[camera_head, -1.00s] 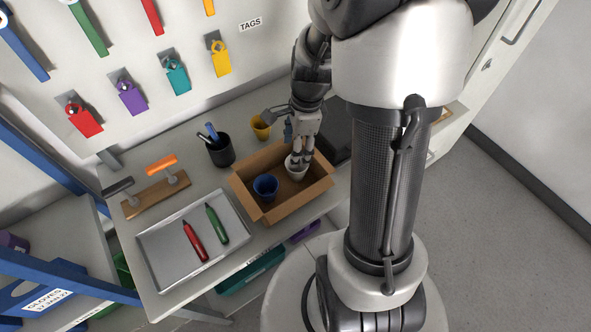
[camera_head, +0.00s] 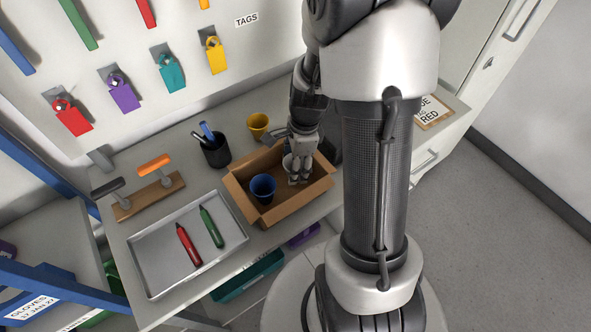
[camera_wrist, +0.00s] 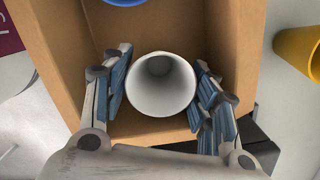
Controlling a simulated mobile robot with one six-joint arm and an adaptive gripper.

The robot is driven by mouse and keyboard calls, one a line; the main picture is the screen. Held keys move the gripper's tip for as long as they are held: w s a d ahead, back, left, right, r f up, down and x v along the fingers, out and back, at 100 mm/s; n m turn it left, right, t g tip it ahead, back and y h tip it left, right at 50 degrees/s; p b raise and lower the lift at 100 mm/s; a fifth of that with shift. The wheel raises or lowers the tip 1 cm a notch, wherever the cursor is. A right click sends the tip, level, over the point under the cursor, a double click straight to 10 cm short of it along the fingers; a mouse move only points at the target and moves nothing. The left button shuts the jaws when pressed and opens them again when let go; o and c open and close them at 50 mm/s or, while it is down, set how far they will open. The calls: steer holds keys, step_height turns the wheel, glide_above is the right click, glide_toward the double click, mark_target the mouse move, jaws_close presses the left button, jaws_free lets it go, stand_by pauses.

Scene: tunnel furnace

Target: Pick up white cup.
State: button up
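The white cup (camera_wrist: 160,84) stands upright in the cardboard box, its open mouth facing my wrist camera. In the head view the white cup (camera_head: 289,163) is partly hidden by my gripper. My gripper (camera_head: 298,172) reaches down into the box at the cup. In the wrist view my gripper (camera_wrist: 162,80) has one finger on each side of the cup, very close to its wall. The fingers are spread to about the cup's width; a firm grip on it does not show.
The cardboard box (camera_head: 233,188) also holds a blue cup (camera_head: 263,187) left of my gripper. A yellow cup (camera_head: 257,124) stands behind the box. A pen holder (camera_head: 215,151) and a metal tray (camera_head: 150,246) with two markers are to the left.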

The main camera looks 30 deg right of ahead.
steer(key=c, duration=0.5)
steer(key=shift+r, duration=0.15)
